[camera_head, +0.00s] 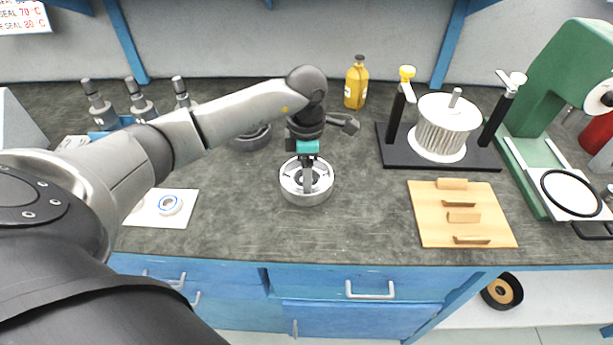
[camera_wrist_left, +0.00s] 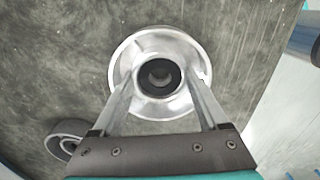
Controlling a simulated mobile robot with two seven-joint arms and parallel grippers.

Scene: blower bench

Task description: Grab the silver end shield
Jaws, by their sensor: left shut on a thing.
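The silver end shield (camera_head: 290,186) is a round metal disc with a dark centre hole, on the grey bench in the middle of the head view. In the left wrist view the end shield (camera_wrist_left: 160,48) shows its bright rim and dark central bore. My left gripper (camera_head: 308,188) comes down over it from above. In the left wrist view its two fingers (camera_wrist_left: 162,90) reach to either side of the raised hub and are shut on the end shield. It seems to be on or just above the bench; I cannot tell which. My right gripper is not in view.
A second round metal part (camera_head: 252,139) lies behind my left arm. A wooden block board (camera_head: 428,232), a black stand with a finned cylinder (camera_head: 440,130) and a green press (camera_head: 545,110) stand to the right. A yellow bottle (camera_head: 356,85) is behind. The front bench centre is clear.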

